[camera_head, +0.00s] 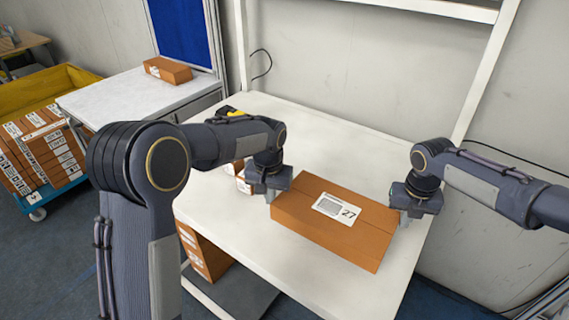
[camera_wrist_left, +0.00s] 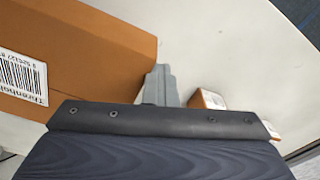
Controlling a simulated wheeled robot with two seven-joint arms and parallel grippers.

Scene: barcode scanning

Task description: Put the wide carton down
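The wide carton (camera_head: 333,222) is brown with a white label marked 27 and lies flat, label up, over the front right of the white table (camera_head: 330,155). I cannot tell whether its underside touches the table. My left gripper (camera_head: 271,193) is at its left end, and my right gripper (camera_head: 404,217) is at its right end. In the left wrist view, the left fingers (camera_wrist_left: 161,86) are together beside the carton (camera_wrist_left: 85,55), not around it; a barcode label shows on its top. The right fingers are mostly hidden, so their opening is unclear.
Small cartons (camera_head: 243,185) stand left of the left gripper, partly behind my arm. A yellow and black device (camera_head: 231,113) lies at the table's back left. Another carton (camera_head: 168,70) sits on a side table (camera_head: 130,93). Table surface behind the wide carton is clear.

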